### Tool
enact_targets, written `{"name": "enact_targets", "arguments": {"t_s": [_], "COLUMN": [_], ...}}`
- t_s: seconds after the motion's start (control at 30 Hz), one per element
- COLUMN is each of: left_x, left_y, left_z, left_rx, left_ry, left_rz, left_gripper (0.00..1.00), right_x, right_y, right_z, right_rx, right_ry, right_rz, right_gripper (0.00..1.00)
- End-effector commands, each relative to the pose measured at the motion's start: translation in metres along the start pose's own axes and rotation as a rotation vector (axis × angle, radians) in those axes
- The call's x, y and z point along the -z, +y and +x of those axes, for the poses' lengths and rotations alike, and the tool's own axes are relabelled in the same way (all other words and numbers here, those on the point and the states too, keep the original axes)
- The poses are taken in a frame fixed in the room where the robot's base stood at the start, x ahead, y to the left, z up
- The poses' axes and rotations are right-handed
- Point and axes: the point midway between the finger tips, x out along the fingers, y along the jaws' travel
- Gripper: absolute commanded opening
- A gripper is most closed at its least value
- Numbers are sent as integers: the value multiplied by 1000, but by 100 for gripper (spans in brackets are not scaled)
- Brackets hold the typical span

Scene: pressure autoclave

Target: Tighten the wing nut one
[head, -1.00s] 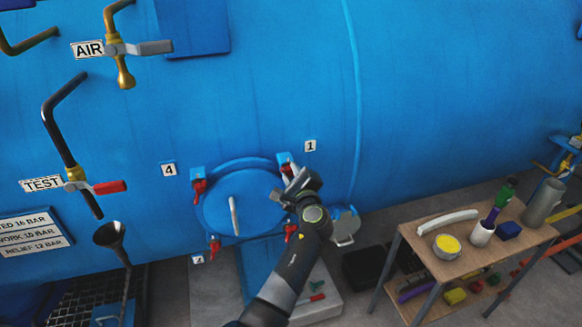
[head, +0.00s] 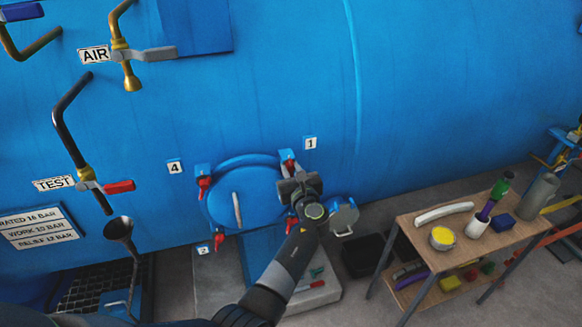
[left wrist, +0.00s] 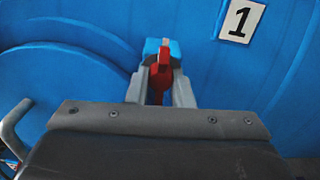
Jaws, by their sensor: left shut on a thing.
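Wing nut one is red and sits at the upper right of the round blue hatch cover (head: 222,200), under the label "1" (head: 310,143). In the left wrist view the red wing nut (left wrist: 160,75) stands between the two grey fingers, against a blue lug (left wrist: 152,46). My left gripper (head: 290,170) is shut on it; it also shows in the left wrist view (left wrist: 160,90). In the head view the gripper hides part of the nut. My right gripper is not in view.
Other red wing nuts sit around the cover, at upper left (head: 205,186), lower left (head: 218,241) and lower right (head: 291,224). The cover has a grey handle (head: 237,209). A wooden trolley (head: 415,233) with tools stands at the right. A funnel (head: 119,229) stands at the left.

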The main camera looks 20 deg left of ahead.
Motion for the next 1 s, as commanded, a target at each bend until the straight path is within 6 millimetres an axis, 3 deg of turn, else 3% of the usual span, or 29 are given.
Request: {"name": "enact_targets", "arguments": {"t_s": [0.73,0.77,0.8,0.9,1.0], "left_x": [0,0,0,0,0], "left_y": [1,1,1,1,1], "left_z": [0,0,0,0,0], "left_rx": [0,0,0,0,0], "left_ry": [-2,-1,-1,-1,-1], "left_rz": [84,84,84,83,83], "left_gripper": [0,24,29,42,42], "right_x": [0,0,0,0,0], "right_y": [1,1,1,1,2], "right_z": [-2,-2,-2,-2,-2], "right_rx": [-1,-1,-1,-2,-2], "right_ry": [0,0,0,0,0], "right_rz": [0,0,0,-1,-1], "right_gripper": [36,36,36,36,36]}}
